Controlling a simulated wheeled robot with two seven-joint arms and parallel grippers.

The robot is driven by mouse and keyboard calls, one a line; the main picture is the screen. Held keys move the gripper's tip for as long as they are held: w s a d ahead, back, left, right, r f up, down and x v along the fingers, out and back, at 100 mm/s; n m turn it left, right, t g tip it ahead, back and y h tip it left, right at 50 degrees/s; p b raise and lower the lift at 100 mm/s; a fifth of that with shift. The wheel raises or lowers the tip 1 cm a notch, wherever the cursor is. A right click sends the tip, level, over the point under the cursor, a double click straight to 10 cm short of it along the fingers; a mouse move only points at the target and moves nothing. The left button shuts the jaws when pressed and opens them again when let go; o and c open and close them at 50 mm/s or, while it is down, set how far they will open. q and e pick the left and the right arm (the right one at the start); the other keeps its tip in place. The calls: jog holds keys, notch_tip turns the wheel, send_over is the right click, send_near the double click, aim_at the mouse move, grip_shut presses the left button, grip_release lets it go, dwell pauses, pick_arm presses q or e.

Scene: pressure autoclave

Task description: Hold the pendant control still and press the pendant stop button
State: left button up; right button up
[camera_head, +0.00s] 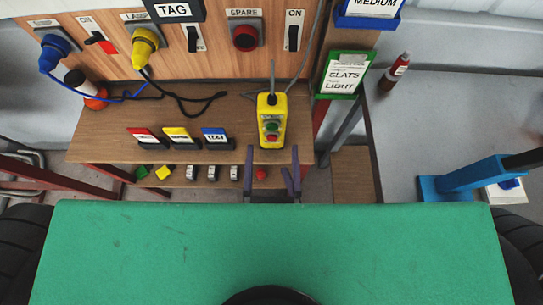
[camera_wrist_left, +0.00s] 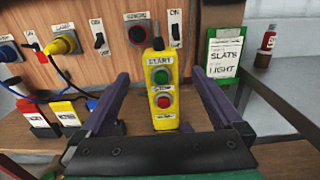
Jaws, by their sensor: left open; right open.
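The yellow pendant control (camera_head: 263,136) hangs upright from a cable in front of the wooden panel. It also shows in the left wrist view (camera_wrist_left: 151,110). It has a green button (camera_wrist_left: 161,76) under a START label and a red stop button (camera_wrist_left: 163,101) below that. My left gripper (camera_head: 272,150) is open, its two purple fingers spread to either side of the pendant's lower part as seen from the head. In the left wrist view the pendant appears between the fingers (camera_wrist_left: 163,77), with a gap on both sides. My right gripper is not visible.
Behind are plugs and switches on the wooden panel (camera_head: 100,65). A shelf (camera_head: 110,120) below carries red, yellow and blue labelled cards. A green-framed sign (camera_head: 342,74) and a red bottle (camera_head: 396,72) stand right. A green surface (camera_head: 270,245) fills the foreground.

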aim_at(272, 114)
pick_arm(q)
jog(key=w, duration=1.3)
jog(key=shift+w, duration=0.35)
pick_arm(e)
jog(key=shift+w, duration=0.1)
pick_arm(q)
jog(key=shift+c, duration=0.3)
jog(key=c, duration=1.5)
grip_shut()
pick_arm(e)
grip_shut()
pick_arm(q)
jog(key=shift+s+f, duration=0.1)
